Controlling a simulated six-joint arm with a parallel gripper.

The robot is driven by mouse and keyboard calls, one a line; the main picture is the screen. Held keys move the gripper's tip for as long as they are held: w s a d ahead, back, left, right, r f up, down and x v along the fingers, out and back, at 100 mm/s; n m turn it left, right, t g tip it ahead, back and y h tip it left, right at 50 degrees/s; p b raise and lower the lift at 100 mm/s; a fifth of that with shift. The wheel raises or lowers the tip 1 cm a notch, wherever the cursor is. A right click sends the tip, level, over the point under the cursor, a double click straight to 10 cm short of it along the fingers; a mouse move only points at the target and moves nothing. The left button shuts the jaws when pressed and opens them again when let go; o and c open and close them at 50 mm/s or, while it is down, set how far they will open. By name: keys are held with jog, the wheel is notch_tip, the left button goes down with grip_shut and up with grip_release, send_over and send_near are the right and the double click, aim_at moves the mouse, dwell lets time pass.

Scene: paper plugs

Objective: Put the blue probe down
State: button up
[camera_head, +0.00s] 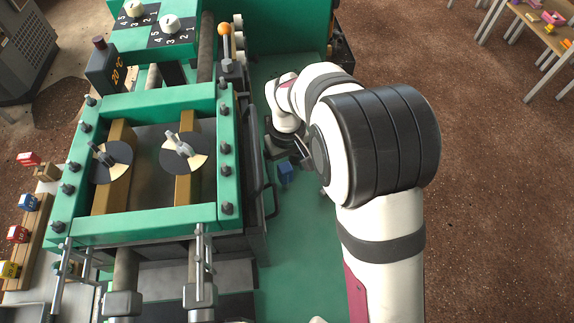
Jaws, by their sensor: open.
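A small blue block-like thing, which I take for the blue probe (285,171), is on the green surface (300,235) right of the machine frame. My gripper (290,152) is just above and beside it, partly hidden by my own arm. The gripper is open. I cannot tell whether its fingers still touch the blue thing. A second blue block (28,203) sits on the wooden rack at the far left.
The green machine frame (150,225) with black bolts and two dials stands left of my gripper. An orange-knobbed lever (224,30) rises behind. A wooden rack (32,240) holds red, blue and yellow blocks. The green surface nearer the front is clear.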

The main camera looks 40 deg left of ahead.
notch_tip(320, 180, up, 12)
jog(key=d+r+m, duration=0.4)
jog(key=d+m, duration=0.2)
jog(key=d, duration=0.8)
jog(key=s+d+f+m+y, duration=0.1)
jog(key=s+d+f+m, duration=0.1)
jog(key=s+d+m, duration=1)
jog(key=s+d, duration=0.2)
jog(key=d, duration=0.2)
jog(key=shift+s+f+y, duration=0.15)
jog(key=shift+s+y, duration=0.05)
jog(key=shift+y, duration=0.2)
